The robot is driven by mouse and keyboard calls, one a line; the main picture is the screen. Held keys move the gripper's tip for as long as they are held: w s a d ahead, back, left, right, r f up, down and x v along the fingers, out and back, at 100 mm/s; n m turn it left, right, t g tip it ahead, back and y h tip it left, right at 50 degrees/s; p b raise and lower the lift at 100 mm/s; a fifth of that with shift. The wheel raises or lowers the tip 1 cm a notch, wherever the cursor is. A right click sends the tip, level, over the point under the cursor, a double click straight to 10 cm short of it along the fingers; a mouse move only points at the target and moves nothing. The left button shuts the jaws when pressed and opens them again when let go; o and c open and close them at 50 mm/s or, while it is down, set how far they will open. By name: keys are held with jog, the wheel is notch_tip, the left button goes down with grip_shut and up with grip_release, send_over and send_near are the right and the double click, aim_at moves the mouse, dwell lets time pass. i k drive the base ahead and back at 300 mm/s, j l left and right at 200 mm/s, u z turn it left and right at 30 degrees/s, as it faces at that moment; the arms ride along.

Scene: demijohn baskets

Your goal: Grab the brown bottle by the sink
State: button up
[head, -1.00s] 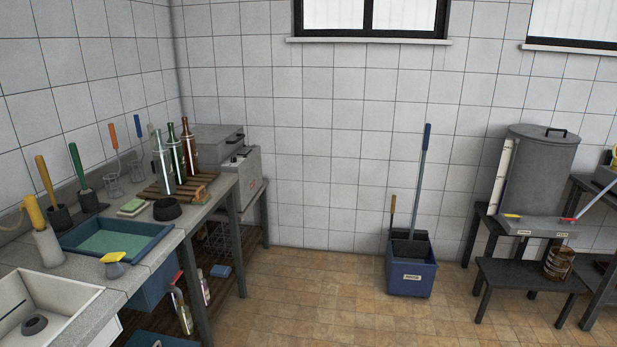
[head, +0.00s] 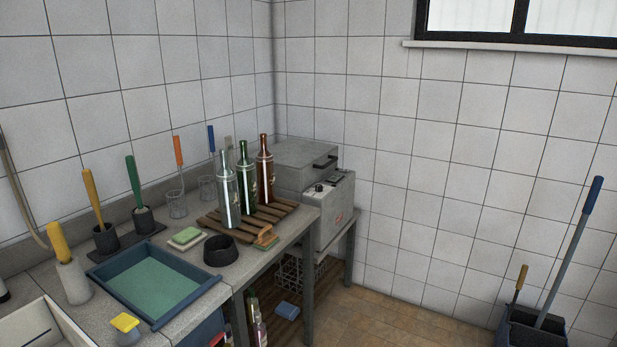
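The brown bottle (head: 265,170) stands upright on a slatted wooden rack (head: 290,206) on the counter. It is the farthest right of three bottles in a row. A green bottle (head: 246,182) stands just left of it, and a clear bottle (head: 228,190) stands left of that. The lower left side of the brown bottle is close to the green one. The sink (head: 50,325) is at the lower left corner, only partly in view. My gripper is not in view.
A blue tray (head: 203,288), a dark round ring (head: 220,251), sponges and several upright brushes crowd the counter left of the rack. A grey metal box (head: 308,160) stands behind. A blue mop bucket (head: 530,330) is at right. The tiled floor between is clear.

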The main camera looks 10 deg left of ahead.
aim_at(266, 171)
jog(key=i+z, duration=0.1)
jog(key=i, duration=0.65)
jog(key=i+j+z, duration=0.1)
jog(key=i, duration=0.6)
jog(key=i+u, duration=0.3)
jog(key=i+l+u, duration=0.2)
jog(key=i+u, duration=0.15)
jog(key=i, duration=0.15)
